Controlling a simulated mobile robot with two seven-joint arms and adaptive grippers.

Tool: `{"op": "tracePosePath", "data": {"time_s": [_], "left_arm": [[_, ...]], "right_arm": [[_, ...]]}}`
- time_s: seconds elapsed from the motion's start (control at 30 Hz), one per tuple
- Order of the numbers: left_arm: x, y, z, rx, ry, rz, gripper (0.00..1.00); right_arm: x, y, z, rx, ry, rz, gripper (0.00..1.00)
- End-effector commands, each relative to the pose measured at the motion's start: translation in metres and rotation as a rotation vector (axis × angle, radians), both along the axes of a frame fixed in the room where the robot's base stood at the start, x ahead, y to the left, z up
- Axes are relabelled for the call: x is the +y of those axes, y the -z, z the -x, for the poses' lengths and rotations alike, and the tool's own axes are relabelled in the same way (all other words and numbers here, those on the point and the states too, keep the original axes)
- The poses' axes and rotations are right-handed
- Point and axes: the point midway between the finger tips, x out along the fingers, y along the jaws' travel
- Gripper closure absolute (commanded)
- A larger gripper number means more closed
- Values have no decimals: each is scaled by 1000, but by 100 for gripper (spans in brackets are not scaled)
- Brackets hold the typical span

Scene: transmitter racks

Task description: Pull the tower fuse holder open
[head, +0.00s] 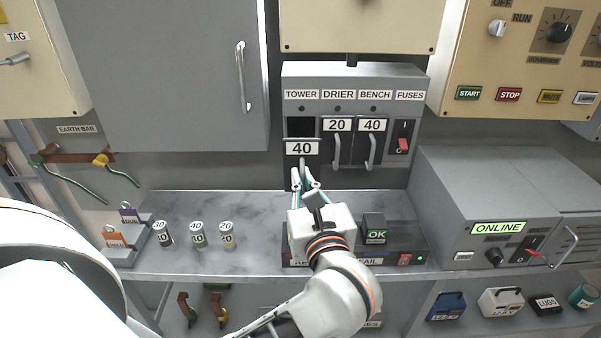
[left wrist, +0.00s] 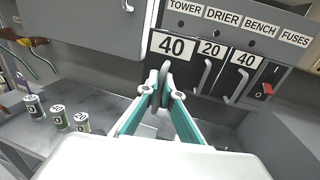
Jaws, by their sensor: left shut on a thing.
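The tower fuse holder (head: 301,148) has a white "40" label and a grey handle. It sits under the TOWER label of the grey fuse box (head: 350,78). Its label hangs lower and looks nearer than those of its neighbours, with a dark opening above it. My left gripper (head: 305,182) is shut on its handle from the front. In the left wrist view, the fingertips (left wrist: 164,88) close around the handle below the "40" label (left wrist: 171,46). The fingers hide part of the handle. My right gripper is not in view.
The drier holder (head: 337,146) and bench holder (head: 371,146) sit close on the right, beside a red switch (head: 403,144). Several fuses, one of them labelled 40 (head: 198,236), stand on the grey shelf (head: 265,205). A tester (head: 375,233) with an OK display is right of my gripper.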

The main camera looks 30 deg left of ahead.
Motion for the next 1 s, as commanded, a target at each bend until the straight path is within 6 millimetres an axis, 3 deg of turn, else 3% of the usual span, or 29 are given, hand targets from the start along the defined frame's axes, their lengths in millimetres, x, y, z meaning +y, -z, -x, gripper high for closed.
{"op": "tracePosePath", "data": {"time_s": [0.3, 0.37, 0.4, 0.77, 1.0], "left_arm": [[0, -2, 1, -4, 0, -2, 100], [0, -2, 1, -4, 0, -2, 82], [0, -1, 1, -3, 0, -1, 78], [-2, -1, 2, -1, 0, -1, 78], [-20, 0, 21, 1, 2, 2, 78]], "right_arm": [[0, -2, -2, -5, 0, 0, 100], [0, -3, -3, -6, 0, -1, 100], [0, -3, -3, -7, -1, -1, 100], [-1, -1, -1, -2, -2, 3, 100], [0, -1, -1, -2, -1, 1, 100]]}}
